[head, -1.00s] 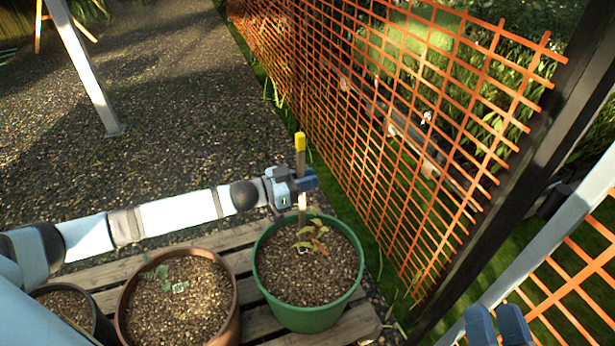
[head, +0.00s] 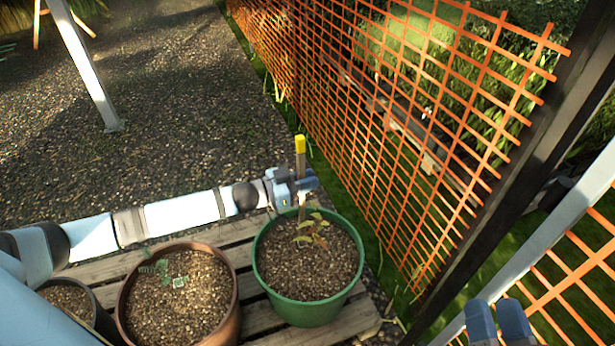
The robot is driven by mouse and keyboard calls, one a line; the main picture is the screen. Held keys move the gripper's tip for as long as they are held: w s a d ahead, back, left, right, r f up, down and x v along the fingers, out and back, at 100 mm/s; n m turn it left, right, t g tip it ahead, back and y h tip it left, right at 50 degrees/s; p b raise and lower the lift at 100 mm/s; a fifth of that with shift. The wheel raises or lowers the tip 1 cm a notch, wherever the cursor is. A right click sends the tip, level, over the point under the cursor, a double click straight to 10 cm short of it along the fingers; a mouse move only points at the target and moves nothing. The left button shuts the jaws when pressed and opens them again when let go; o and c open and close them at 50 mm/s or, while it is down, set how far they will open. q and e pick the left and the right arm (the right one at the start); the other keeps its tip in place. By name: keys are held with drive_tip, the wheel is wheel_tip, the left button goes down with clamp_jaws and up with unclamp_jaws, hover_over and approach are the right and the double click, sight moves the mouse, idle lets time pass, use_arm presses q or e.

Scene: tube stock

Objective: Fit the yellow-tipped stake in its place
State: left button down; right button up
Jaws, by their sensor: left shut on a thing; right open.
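The yellow-tipped stake (head: 301,166) stands upright at the back of the green pot (head: 310,310). My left gripper (head: 306,187) is shut on its shaft, below the yellow tip. The stake's lower part goes down behind a small leafy plant (head: 313,232); whether its foot is in the soil or just above it, I cannot tell. My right gripper (head: 498,318) is at the lower right, away from the pots, with its two fingers a little apart and nothing between them.
A brown pot (head: 233,320) with a seedling and a dark pot (head: 103,318) stand left of the green pot on a wooden pallet (head: 258,330). An orange mesh fence (head: 400,170) and a dark post (head: 500,190) rise at right. Gravel behind is open.

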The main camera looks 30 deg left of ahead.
use_arm(q)
drive_tip(key=shift+f, duration=0.4)
drive_tip(key=shift+f+b, duration=0.45)
drive_tip(key=shift+f, duration=1)
drive_tip(key=c, duration=1)
unclamp_jaws()
